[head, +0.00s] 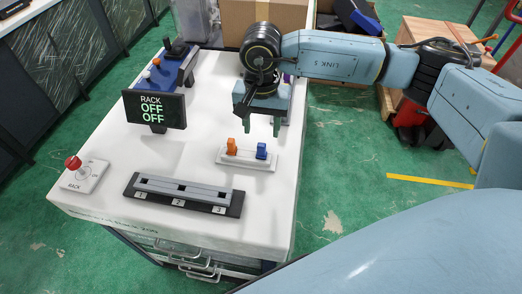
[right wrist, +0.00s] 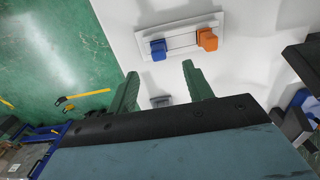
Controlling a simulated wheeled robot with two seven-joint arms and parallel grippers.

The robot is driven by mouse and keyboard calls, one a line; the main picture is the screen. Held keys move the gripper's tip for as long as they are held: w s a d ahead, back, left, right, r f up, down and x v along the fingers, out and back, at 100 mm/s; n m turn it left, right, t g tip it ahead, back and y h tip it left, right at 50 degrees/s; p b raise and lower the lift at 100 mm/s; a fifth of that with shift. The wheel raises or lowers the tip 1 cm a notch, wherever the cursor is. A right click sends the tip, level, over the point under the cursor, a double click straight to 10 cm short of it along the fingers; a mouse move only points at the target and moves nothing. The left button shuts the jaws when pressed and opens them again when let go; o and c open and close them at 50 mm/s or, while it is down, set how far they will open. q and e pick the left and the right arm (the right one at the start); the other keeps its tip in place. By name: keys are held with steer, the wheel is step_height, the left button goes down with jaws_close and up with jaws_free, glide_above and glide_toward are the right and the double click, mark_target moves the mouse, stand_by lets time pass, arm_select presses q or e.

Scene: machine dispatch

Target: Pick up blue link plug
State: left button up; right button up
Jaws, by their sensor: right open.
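The blue link plug (head: 261,151) stands at the right end of a small white holder (head: 246,164) on the white bench. An orange plug (head: 232,146) stands at the holder's left end. My right gripper (head: 257,131) is above and behind the holder, fingers pointing down, open and empty. In the right wrist view the blue plug (right wrist: 158,49) and the orange plug (right wrist: 207,39) are beyond the green fingertips (right wrist: 160,72), with a gap between. The blue plug lies roughly between the fingers' directions. My left gripper is not in view.
A grey rack with numbered slots (head: 185,192) lies at the bench front, with a red-button box (head: 79,173) to its left. A display (head: 154,108) reads RACK OFF OFF. A cardboard box (head: 262,18) stands at the back. Bare bench surrounds the holder.

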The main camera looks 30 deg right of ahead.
mark_target(262, 144)
steer(key=f, duration=0.7)
steer(key=shift+s+a+f, duration=0.1)
steer(key=shift+s, duration=0.1)
steer(key=shift+c, duration=0.4)
steer(key=c, duration=1)
